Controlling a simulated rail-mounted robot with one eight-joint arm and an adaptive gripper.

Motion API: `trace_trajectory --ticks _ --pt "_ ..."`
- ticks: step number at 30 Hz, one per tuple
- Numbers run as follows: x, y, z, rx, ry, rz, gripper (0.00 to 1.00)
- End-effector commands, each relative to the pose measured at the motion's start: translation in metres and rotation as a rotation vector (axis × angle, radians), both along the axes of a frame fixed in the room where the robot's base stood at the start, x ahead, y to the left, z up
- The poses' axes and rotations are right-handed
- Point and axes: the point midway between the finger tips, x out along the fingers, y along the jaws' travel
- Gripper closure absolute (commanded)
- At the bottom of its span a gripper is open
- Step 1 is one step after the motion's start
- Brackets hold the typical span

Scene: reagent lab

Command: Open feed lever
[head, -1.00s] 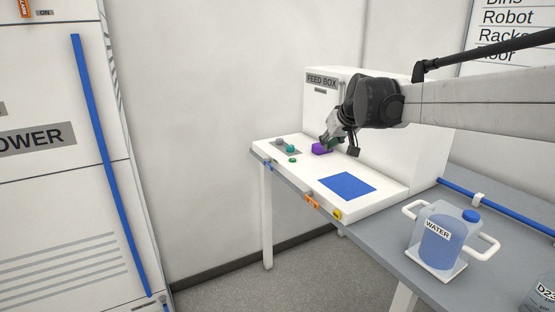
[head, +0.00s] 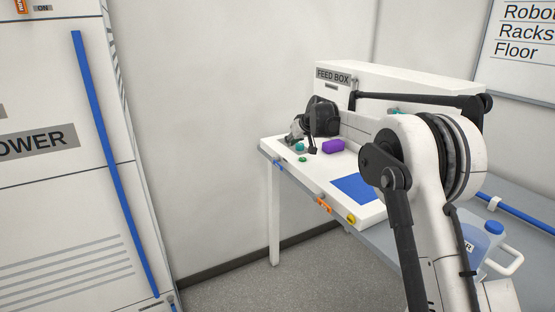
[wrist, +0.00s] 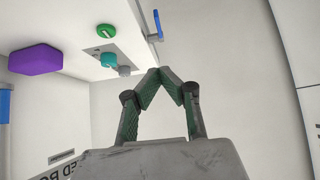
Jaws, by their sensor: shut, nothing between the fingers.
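The white feed box (head: 400,80) stands at the back of the bench, labelled FEED BOX. On the left of its base are a teal knob (head: 299,147) and a green knob (head: 303,160). In the wrist view the teal knob (wrist: 108,61) sits beside a grey knob (wrist: 124,71) on a grey plate, with the green knob (wrist: 105,31) beyond. I cannot tell which part is the feed lever. My gripper (wrist: 163,72) is shut and empty, fingertips meeting, to the right of the knobs in the wrist view. In the head view my gripper (head: 293,136) is by the teal knob; contact is unclear.
A purple block (head: 333,146) and a blue square (head: 355,189) are on the base. An orange handle (head: 324,205) and a yellow knob (head: 351,218) are on its front edge. A blue handle (wrist: 157,25) shows in the wrist view. A water jug (head: 486,240) is partly hidden behind my arm.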

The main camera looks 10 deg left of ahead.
Motion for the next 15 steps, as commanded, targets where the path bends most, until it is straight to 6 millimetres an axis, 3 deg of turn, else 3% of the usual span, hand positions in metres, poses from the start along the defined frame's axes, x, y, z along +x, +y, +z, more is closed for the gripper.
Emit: trace_trajectory --ticks 15 --pt "0.0079 0.0066 -0.0081 0.001 -0.004 0.011 1.00"
